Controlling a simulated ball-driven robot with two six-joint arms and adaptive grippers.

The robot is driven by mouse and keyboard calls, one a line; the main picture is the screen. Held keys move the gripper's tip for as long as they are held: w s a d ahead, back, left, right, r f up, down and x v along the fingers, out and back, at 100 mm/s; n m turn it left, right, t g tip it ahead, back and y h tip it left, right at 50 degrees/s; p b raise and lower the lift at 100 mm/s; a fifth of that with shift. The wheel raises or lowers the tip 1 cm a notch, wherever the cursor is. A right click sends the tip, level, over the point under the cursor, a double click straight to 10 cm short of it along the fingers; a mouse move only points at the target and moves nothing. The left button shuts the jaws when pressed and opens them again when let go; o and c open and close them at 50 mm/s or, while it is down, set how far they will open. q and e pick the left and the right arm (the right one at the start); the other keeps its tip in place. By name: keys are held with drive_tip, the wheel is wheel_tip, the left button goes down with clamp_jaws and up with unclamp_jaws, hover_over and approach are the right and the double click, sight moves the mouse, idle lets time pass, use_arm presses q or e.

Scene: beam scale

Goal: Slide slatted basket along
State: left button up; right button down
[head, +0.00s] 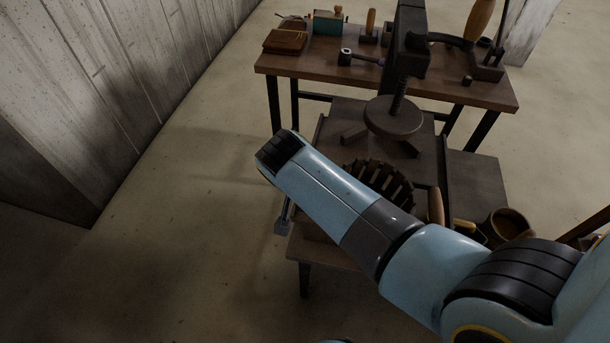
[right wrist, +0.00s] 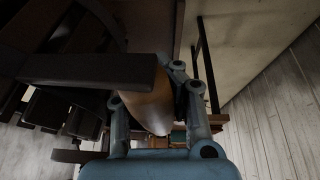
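The slatted basket (head: 385,185) is a dark, ribbed, rounded piece on the low bench in the head view, partly hidden behind my right arm. My right arm crosses the picture from the right, its wrist over the bench's left side. My right gripper (head: 285,218) shows only in part below that wrist, left of the basket. In the right wrist view its blue finger links (right wrist: 160,115) stand apart. A brown rounded wooden piece (right wrist: 150,100) shows between them; I cannot tell contact. Dark slats at the left of that view may be the basket. My left gripper is not in view.
The low bench (head: 340,258) has a raised side rail. A dark screw press (head: 393,115) stands behind the basket. A brown pot (head: 505,225) is at the right. The back table (head: 455,92) holds several tools and boxes. The floor at left is clear.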

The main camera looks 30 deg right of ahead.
drive_tip(key=shift+w+a+r, duration=0.35)
drive_tip(key=shift+w+a, duration=0.1)
drive_tip(key=shift+a, duration=0.15)
drive_tip(key=shift+w+a+r, duration=0.3)
drive_tip(key=shift+w+a, duration=0.1)
drive_tip(key=shift+a, duration=0.15)
drive_tip(key=shift+s+d+f, duration=0.1)
drive_tip(key=shift+s+d, duration=0.05)
drive_tip(key=shift+d, duration=0.85)
drive_tip(key=shift+s+d+f, duration=0.1)
drive_tip(key=shift+d, duration=0.9)
drive_tip(key=shift+s+d, duration=0.15)
drive_tip(key=shift+d, duration=0.2)
drive_tip(key=shift+d+f, duration=0.1)
drive_tip(key=shift+d, duration=0.1)
drive_tip(key=d, duration=0.3)
drive_tip(key=shift+s+d, duration=0.2)
drive_tip(key=shift+s, duration=0.2)
drive_tip(key=shift+w, duration=0.1)
drive_tip(key=shift+w+d, duration=0.45)
drive_tip(key=shift+w, duration=0.15)
